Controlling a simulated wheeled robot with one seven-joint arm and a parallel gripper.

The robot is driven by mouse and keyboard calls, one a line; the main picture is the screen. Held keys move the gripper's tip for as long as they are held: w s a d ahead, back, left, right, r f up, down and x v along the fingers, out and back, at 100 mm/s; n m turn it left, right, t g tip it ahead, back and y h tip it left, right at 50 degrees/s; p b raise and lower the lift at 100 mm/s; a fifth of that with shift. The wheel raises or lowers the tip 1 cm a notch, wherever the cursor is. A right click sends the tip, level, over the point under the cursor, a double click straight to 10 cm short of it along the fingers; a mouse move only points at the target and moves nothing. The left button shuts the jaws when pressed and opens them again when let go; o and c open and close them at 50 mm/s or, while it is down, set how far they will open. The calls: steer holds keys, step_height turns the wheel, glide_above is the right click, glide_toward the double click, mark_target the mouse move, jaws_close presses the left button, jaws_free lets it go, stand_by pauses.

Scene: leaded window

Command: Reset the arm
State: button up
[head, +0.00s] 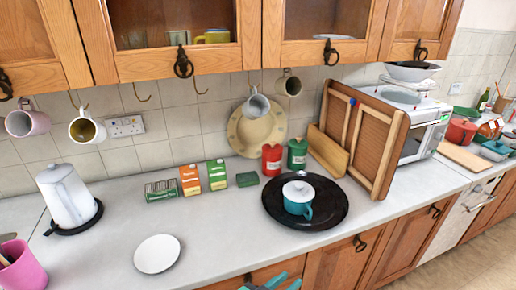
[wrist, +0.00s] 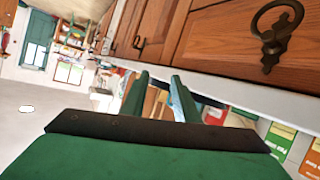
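My gripper (head: 270,283) shows at the bottom edge of the head view, in front of the counter's front edge and the lower cabinets. Only the teal tips of its fingers are in that view. In the wrist view my gripper (wrist: 159,78) has its two green fingers apart, with nothing held between them. Brown wooden surfaces show through the gap. The rest of my arm is hidden in the head view.
A white plate (head: 157,254) lies near the counter's front edge. A white kettle (head: 65,196) and pink cup (head: 22,270) stand left. Cabinet handles (wrist: 275,35) protrude.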

steer(key=s+a+f+n+t+y, duration=0.1)
steer(key=s+a+f+n+y, duration=0.25)
steer(key=s+f, duration=0.3)
steer(key=s+a+f+n+t+y, duration=0.2)
steer(key=s+f+n+y, duration=0.15)
steer(key=s+f, duration=0.35)
steer(key=s+a+r+t+y, duration=0.1)
steer(key=s+r, duration=0.3)
steer(key=s, duration=0.5)
steer(key=s+a+r+t+y, duration=0.1)
steer(key=s+r, duration=0.3)
steer(key=s, duration=0.6)
steer(key=shift+a+r+m, duration=0.35)
steer(key=shift+a+m, duration=0.05)
